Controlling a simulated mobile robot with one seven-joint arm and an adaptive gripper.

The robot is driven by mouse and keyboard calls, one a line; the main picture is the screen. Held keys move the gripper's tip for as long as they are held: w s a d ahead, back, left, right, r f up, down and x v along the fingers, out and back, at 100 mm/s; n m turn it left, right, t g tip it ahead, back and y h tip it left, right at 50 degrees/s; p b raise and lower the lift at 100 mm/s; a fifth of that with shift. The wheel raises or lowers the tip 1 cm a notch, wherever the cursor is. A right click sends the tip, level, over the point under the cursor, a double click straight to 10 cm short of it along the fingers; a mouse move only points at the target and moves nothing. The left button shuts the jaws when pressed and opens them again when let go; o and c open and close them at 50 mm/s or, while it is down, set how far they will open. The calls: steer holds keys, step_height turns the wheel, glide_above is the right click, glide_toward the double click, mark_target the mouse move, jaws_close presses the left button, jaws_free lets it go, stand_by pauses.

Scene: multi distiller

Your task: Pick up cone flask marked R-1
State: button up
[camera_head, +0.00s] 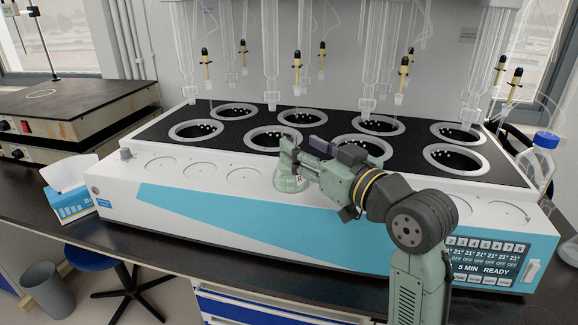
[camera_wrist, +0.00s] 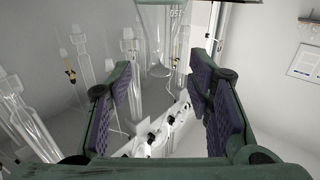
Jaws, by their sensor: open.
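A clear cone flask (camera_head: 288,184) with a greenish tint stands on the front ledge of the distiller (camera_head: 190,215), left of centre. A letter that looks like R shows on its side; the rest of the marking is too small to read. My gripper (camera_head: 302,152) is at the flask's upper part and hides some of it in the head view. My gripper's fingers (camera_wrist: 160,85) are apart there, on either side of the view. I cannot tell whether they touch the glass.
Several round wells (camera_head: 235,110) line the black top behind the flask, with glass columns (camera_head: 271,50) hanging above. A blue-capped bottle (camera_head: 538,160) stands at the right end. A tissue box (camera_head: 70,195) is at the left. Empty round spots (camera_head: 204,170) lie left of the flask.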

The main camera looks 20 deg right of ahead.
mark_target(294, 142)
steer(key=p+x, duration=0.2)
steer(key=x, duration=0.2)
steer(key=shift+w+a+f, duration=0.1)
steer(key=shift+w+a, duration=0.1)
steer(key=shift+w, duration=0.3)
steer(key=shift+c, duration=0.4)
jaws_close()
